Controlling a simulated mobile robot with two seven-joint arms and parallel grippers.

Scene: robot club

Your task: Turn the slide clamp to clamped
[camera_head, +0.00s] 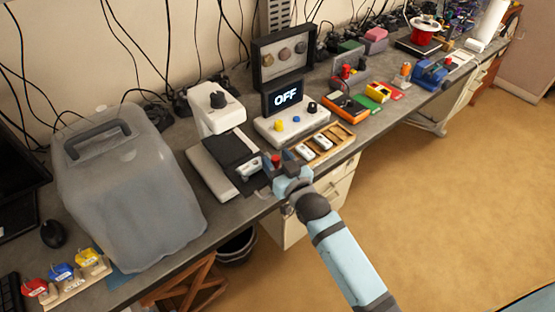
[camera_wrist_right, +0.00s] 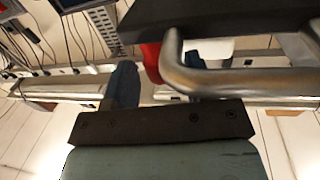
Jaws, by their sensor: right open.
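The slide clamp appears to be the white and black device (camera_head: 213,172) on the bench, with a black plate and a silver metal part (camera_head: 250,168) at its front right. A red tip (camera_head: 276,160) shows at that end. In the right wrist view a bent metal bar (camera_wrist_right: 240,82) crosses in front, and the red piece (camera_wrist_right: 151,62) shows behind its bend. My right gripper (camera_head: 279,162) is open, its dark blue fingers on either side of the red tip. Contact cannot be told. The bar hides part of one finger. My left gripper is not in view.
A wooden tray (camera_head: 339,130) with white pieces lies just right of my right gripper. A panel with an "OFF" screen (camera_head: 287,97) stands behind it. A large grey translucent container (camera_head: 130,200) stands left of the device. The bench's front edge is close below the gripper.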

